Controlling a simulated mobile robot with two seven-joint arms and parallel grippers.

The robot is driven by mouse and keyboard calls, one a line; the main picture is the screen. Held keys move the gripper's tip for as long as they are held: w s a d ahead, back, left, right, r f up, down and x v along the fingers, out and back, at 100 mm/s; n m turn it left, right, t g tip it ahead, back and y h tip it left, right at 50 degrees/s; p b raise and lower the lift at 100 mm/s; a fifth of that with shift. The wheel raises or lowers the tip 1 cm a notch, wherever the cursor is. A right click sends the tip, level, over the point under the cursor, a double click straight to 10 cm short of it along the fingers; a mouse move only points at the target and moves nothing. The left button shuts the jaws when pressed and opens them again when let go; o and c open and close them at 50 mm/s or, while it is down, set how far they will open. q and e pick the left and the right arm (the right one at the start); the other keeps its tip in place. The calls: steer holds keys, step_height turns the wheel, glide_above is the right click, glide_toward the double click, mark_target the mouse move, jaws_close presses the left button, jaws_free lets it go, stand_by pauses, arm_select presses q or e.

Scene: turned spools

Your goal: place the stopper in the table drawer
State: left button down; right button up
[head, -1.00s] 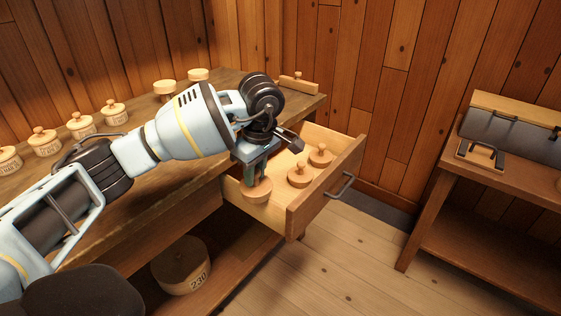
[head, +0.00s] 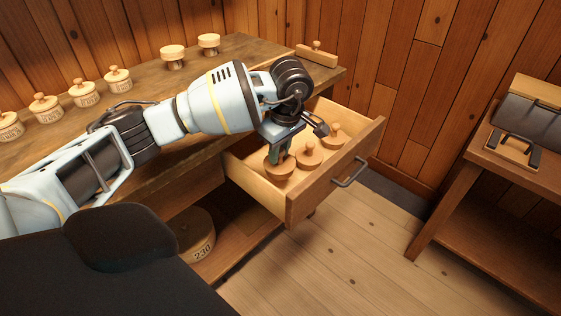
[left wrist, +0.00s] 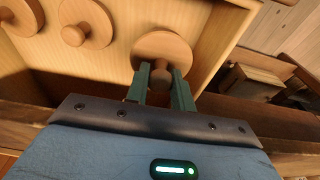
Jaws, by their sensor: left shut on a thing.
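My left gripper (head: 281,152) is shut on the knob of a light wooden stopper (head: 279,170). The held stopper is upright inside the open table drawer (head: 318,188), near its left side wall; I cannot tell whether it touches the drawer floor. Two similar stoppers, a middle one (head: 309,157) and a far one (head: 334,135), stand in the drawer to its right. In the left wrist view the fingers (left wrist: 160,85) are around the knob of the held stopper (left wrist: 164,45), with the other two at upper left. My right gripper is not in view.
A round box marked 230 (head: 196,238) sits on the lower shelf. A side table (head: 500,170) stands at right; floor between is clear.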

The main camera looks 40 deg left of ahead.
mark_target(281, 162)
arm_select(q)
steer(key=shift+f, duration=2.6)
steer(key=shift+f, duration=0.15)
steer(key=c, duration=1.2)
jaws_free()
steer(key=r, duration=0.4)
steer(key=d+r, duration=0.1)
steer(key=r, duration=0.7)
steer(key=shift+d+r, duration=0.1)
steer(key=shift+d, duration=0.3)
